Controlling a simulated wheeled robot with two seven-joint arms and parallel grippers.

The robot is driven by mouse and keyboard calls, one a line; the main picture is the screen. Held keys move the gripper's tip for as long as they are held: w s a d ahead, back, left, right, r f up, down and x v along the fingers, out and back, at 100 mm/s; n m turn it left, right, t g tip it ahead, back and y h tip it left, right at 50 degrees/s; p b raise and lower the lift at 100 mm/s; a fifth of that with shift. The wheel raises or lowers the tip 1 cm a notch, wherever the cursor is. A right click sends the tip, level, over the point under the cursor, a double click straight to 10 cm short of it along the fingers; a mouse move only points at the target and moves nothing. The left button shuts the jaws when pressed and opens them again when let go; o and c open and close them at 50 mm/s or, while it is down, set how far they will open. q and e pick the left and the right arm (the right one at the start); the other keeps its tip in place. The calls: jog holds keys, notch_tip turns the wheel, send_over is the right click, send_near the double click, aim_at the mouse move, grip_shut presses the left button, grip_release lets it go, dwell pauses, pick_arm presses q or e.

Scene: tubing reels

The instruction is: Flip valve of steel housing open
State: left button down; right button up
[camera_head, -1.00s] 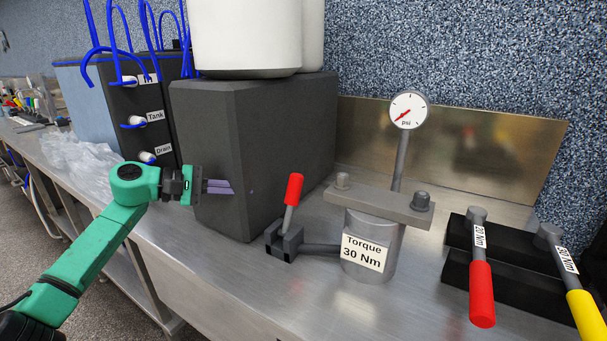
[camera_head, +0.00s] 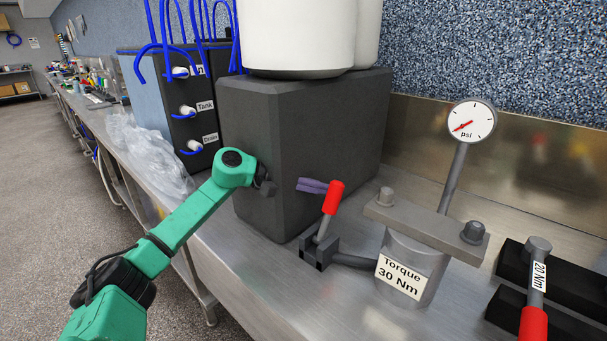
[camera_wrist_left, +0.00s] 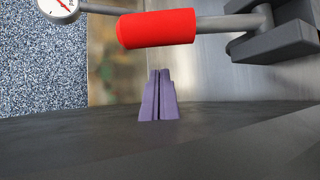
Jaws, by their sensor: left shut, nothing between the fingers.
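The steel housing (camera_head: 412,262) is a metal cylinder with a bolted top plate and a "Torque 30 Nm" label, standing on the steel bench. Its valve (camera_head: 318,252) is a dark block on a side pipe, with a red-tipped lever (camera_head: 334,198) pointing up and slightly right. My left gripper (camera_head: 313,186) is shut and empty, its purple fingertips just left of the red grip. In the left wrist view the closed fingers (camera_wrist_left: 158,96) are apart from the red grip (camera_wrist_left: 157,28) in the picture; whether they touch cannot be told. My right gripper is out of view.
A large dark block (camera_head: 300,130) with white containers (camera_head: 300,35) on top stands right behind my left gripper. A pressure gauge (camera_head: 471,121) rises behind the housing. Torque wrenches (camera_head: 535,290) rest on black holders at right. Crumpled clear plastic (camera_head: 150,155) lies at left.

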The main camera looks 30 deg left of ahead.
aim_at(328, 215)
pick_arm(q)
jog(key=shift+s+d+r+p, duration=0.2)
jog(key=shift+s+d+p, duration=0.3)
jog(key=shift+d+p, duration=0.05)
jog(key=shift+s+d+r+p, duration=0.15)
jog(key=shift+s+d+p, duration=0.35)
jog(key=shift+d+p, duration=0.05)
